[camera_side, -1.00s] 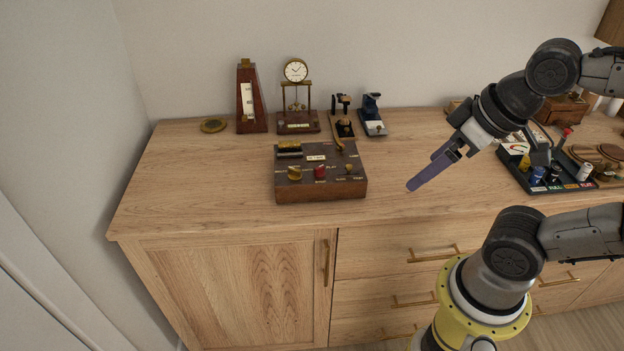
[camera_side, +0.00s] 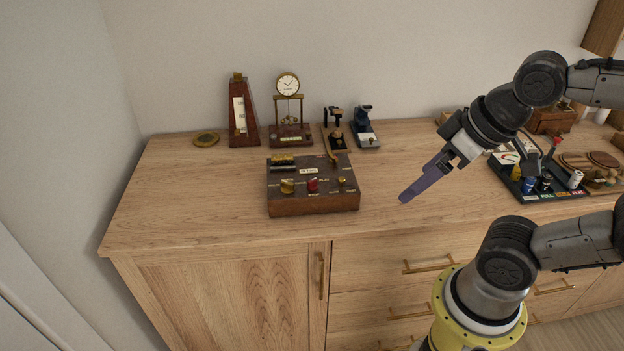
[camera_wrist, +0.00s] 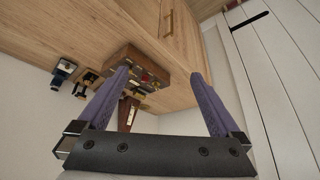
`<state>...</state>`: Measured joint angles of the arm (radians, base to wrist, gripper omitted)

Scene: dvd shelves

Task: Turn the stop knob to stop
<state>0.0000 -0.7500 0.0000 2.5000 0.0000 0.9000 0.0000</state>
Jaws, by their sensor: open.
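A dark wooden control box (camera_side: 313,204) stands on the cabinet top left of my gripper in the side view. Its front row has a gold knob (camera_side: 287,187) at left, a red knob (camera_side: 312,185) in the middle and a small brass knob (camera_side: 342,182) at right. The labels are too small to tell which knob is the stop knob. A lever rises at the box's back right. My gripper (camera_side: 405,197) is open and empty, apart from the box and to its right.
A metronome (camera_side: 240,118), a pendulum clock (camera_side: 289,128), a brass disc (camera_side: 206,139) and two small devices (camera_side: 336,135) stand behind the box. A dark tray (camera_side: 518,190) with several small items lies at right. The wooden top between box and gripper is clear.

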